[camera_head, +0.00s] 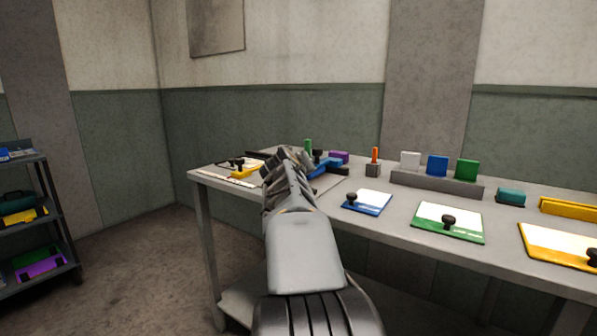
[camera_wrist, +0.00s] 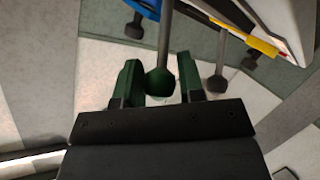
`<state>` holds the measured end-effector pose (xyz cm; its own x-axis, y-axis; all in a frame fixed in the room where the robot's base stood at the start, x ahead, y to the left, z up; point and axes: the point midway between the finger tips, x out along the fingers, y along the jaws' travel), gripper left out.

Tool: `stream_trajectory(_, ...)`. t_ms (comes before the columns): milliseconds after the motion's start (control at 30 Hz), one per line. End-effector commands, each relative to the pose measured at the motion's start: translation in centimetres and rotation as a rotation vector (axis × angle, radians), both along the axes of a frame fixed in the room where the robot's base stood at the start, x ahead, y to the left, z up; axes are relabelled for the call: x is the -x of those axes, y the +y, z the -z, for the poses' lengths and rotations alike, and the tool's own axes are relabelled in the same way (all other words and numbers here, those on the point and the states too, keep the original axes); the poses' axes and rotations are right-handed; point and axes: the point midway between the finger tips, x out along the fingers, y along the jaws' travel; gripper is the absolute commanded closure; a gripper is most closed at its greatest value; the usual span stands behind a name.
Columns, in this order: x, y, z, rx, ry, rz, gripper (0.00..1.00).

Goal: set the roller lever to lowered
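In the wrist view, a lever with a grey rod and a dark round knob (camera_wrist: 160,82) reaches in from the top edge; I take it for the roller lever. My gripper (camera_wrist: 157,78) is open, with its two dark green fingers on either side of this knob. A gap shows on the left of the knob; the right finger looks very close to it, and I cannot tell if they touch. The lever's base is out of view. In the head view my gripper (camera_head: 290,158) is over the table's left part, and my arm hides the lever there.
A second rod with a dark knob (camera_wrist: 217,83) stands to the right in the wrist view. The table (camera_head: 395,232) holds a blue-edged plate (camera_head: 373,201), a green-edged plate (camera_head: 460,231) and a grey rack (camera_head: 432,183) of blocks. A shelf (camera_head: 62,215) stands far left.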

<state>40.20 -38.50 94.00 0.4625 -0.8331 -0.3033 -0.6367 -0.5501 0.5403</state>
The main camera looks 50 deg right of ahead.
Motion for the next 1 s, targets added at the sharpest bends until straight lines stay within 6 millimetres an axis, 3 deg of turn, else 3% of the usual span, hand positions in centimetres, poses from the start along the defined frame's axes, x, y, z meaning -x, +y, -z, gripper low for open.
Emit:
stream_trajectory(200, 0.0, 0.0, 0.0, 0.000, -0.001, 0.000, 0.44)
stream_trajectory(533, 0.3, 0.6, -0.4, 0.002, -0.004, -0.002, 0.44)
stream_trajectory(1000, 4.3, 7.9, -3.1, 0.002, -0.004, -0.003, 0.44)
